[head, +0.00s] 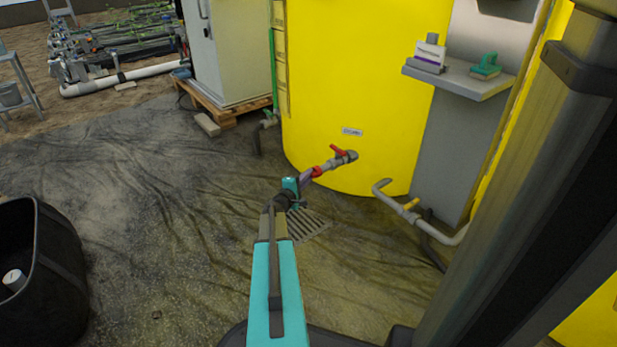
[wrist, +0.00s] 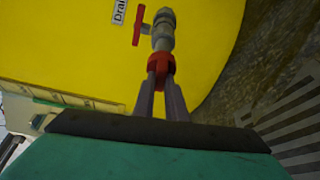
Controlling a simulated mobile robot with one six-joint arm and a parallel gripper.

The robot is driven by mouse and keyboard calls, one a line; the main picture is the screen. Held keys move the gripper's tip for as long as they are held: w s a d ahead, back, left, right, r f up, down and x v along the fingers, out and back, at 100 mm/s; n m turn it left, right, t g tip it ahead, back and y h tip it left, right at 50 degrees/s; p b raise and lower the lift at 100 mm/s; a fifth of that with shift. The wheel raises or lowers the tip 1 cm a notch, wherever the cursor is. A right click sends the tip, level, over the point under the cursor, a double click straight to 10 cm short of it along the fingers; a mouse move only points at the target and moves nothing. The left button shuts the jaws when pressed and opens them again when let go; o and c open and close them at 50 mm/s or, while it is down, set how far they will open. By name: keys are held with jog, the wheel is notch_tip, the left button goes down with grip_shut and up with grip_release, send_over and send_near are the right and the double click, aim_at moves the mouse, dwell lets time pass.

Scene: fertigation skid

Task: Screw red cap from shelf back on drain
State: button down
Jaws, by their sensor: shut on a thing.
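The red cap (wrist: 161,64) is at the outer end of the grey drain pipe (wrist: 163,32) in the wrist view. My gripper (wrist: 163,82) is shut on the cap, one finger on each side. The cap looks in line with the pipe and touching it; how far it is screwed on cannot be told. In the head view the cap (head: 318,171) sits low at the front of the yellow tank (head: 365,75), with my gripper (head: 308,176) at it. The drain valve's red handle (head: 339,151) is just behind the cap. A "Drain" label (wrist: 119,11) is beside it.
A second pipe with a yellow valve handle (head: 411,204) is right of the drain. A floor grate (head: 305,225) lies below. A black bin (head: 50,265) stands left.

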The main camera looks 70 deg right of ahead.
jog(key=shift+s+m+h, duration=0.3)
jog(key=shift+s+m, duration=0.05)
jog(key=shift+m, duration=0.35)
jog(key=c, duration=1.8)
grip_release()
jog(key=shift+o, duration=0.4)
jog(key=shift+d+r, duration=0.1)
jog(key=o, duration=0.4)
jog(key=shift+w+r, duration=0.1)
jog(key=shift+w, duration=0.05)
jog(key=shift+w, duration=0.2)
